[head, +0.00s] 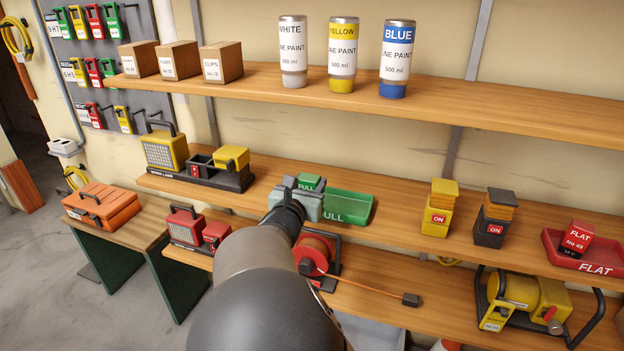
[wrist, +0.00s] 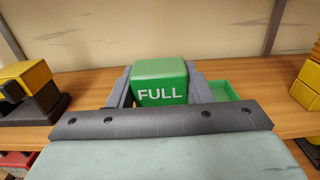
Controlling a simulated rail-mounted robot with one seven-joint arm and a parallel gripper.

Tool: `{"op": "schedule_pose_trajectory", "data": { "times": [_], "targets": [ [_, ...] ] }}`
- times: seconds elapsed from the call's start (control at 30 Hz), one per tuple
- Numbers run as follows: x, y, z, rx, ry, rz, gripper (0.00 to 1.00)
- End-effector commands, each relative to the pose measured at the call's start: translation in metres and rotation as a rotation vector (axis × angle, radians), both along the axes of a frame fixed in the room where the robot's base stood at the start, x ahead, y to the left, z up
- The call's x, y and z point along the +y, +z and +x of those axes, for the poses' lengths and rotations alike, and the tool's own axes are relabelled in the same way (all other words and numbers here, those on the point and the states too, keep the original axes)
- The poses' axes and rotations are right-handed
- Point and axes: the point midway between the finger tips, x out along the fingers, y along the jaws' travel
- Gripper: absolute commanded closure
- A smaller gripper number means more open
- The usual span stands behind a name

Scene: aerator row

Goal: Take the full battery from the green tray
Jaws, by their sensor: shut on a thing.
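The full battery (wrist: 160,80) is a green block with FULL in white on its front. In the wrist view it sits between the two grey fingers of my gripper (wrist: 161,88), which are shut on it. In the head view the battery (head: 309,181) shows partly above my gripper (head: 306,195), and my arm hides the rest. The green tray (head: 347,207), also marked FULL, lies on the middle shelf, just right of the gripper. Its right part shows in the wrist view (wrist: 222,91). I cannot tell whether the battery still touches the tray.
A yellow work lamp (head: 165,151) and its black charger base stand to the left on the middle shelf. Yellow (head: 439,208) and black (head: 495,218) ON units stand to the right, then a red FLAT tray (head: 597,262). The upper shelf (head: 450,107) holds paint cans.

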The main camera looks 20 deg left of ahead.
Motion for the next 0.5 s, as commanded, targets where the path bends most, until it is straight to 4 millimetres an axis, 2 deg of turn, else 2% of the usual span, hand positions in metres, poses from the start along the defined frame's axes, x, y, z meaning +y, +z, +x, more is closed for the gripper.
{"op": "schedule_pose_trajectory", "data": {
  "times": [0.5],
  "targets": [
    [0.000,0.002,-0.041,-0.001,0.001,0.001,0.82]
  ]
}}
